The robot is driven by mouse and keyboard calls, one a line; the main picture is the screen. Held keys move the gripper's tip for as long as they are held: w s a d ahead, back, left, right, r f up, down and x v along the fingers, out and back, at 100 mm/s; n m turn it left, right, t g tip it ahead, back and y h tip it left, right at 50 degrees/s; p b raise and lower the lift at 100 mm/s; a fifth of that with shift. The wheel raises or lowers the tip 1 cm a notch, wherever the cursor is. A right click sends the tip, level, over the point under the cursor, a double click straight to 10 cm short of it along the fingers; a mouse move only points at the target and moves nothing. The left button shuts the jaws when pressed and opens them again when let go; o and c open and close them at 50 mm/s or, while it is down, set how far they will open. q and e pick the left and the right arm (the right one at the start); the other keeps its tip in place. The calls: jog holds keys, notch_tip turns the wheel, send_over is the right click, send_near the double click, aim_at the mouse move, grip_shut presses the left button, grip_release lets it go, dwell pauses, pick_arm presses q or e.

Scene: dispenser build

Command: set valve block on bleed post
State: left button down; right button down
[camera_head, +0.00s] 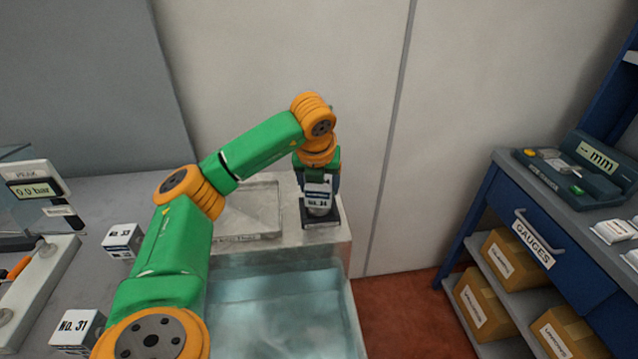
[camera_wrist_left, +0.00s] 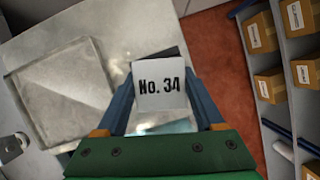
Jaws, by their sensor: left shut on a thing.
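My left gripper (camera_head: 318,178) is shut on a white valve block marked No. 34 (camera_head: 318,202), above the right end of the pale counter. In the left wrist view, the block (camera_wrist_left: 160,90) sits between the two blue fingers with its label facing the camera. A dark square base (camera_head: 333,219) lies directly below the block in the head view, and its dark edge (camera_wrist_left: 170,53) shows behind the block in the wrist view. I take this as the bleed post's base; the post itself is hidden. I cannot tell whether the block touches it.
A shallow square tray (camera_head: 262,236) lies left of the base. A water-filled tank (camera_head: 285,315) is in front. Blocks No. 33 (camera_head: 122,240) and No. 31 (camera_head: 78,332) stand at left. A blue gauges bench (camera_head: 506,205) stands right, beyond a floor gap.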

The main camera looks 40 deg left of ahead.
dwell(0.6)
pick_arm(q)
jog(key=shift+f+b, duration=0.35)
jog(key=shift+f, duration=0.1)
jog(key=shift+c, duration=1.4)
grip_release()
jog(key=shift+s+r, duration=0.1)
jog(key=p+v, duration=0.7)
jog(key=v, duration=0.3)
jog(key=shift+d+r, duration=0.2)
jog(key=shift+r, duration=0.15)
jog(key=shift+s, duration=0.1)
